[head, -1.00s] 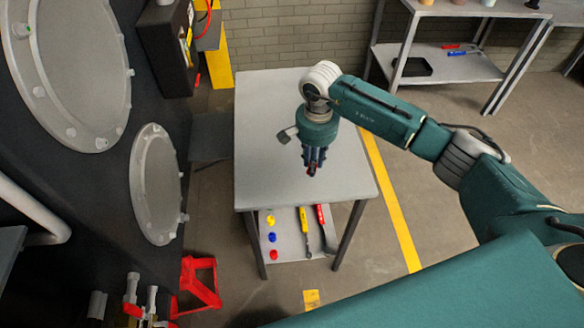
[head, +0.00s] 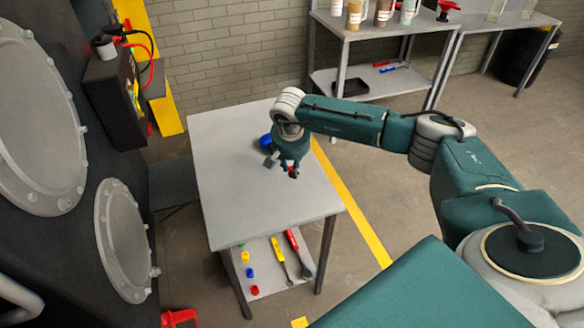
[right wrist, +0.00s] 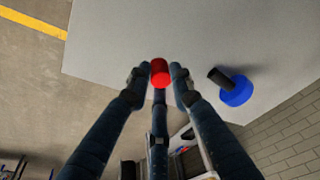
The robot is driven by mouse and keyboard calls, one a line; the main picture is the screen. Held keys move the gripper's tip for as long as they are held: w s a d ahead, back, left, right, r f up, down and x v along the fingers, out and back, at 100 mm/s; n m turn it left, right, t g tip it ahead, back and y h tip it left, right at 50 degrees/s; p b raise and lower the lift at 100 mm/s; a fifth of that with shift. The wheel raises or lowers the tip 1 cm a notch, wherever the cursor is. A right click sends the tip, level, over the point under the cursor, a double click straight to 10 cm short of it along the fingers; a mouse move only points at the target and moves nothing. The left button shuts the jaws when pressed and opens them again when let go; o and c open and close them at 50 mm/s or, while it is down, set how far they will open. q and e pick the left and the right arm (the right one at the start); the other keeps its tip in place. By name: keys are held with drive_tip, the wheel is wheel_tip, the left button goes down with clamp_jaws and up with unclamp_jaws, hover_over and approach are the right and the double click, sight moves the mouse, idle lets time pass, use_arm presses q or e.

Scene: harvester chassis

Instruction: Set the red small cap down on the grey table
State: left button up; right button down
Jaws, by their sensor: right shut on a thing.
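My right gripper (head: 291,170) is over the grey table (head: 235,190), on the right side of its top in the head view. It is shut on the red small cap (head: 293,175), of which only a little shows there. In the right wrist view the cap (right wrist: 160,72) sits between the fingertips, with the pale tabletop (right wrist: 220,35) behind it. I cannot tell whether the cap touches the table. My left gripper is not in view.
The table's near left part is clear. Coloured caps (head: 250,272) and tools (head: 300,252) lie on the lower shelf. A dark panel (head: 75,250) stands left.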

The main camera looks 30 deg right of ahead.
wheel_tip(320, 180, down, 5)
drive_tip(key=b, duration=0.3)
drive_tip(key=shift+r, duration=0.15)
drive_tip(key=shift+f+b, duration=0.55)
drive_tip(key=shift+b, duration=0.05)
drive_tip(key=shift+f, duration=0.15)
drive_tip(key=c, duration=1.5)
unclamp_jaws()
drive_tip(key=shift+o, duration=0.2)
drive_tip(key=v, duration=1.2)
drive_tip(key=shift+a, duration=0.15)
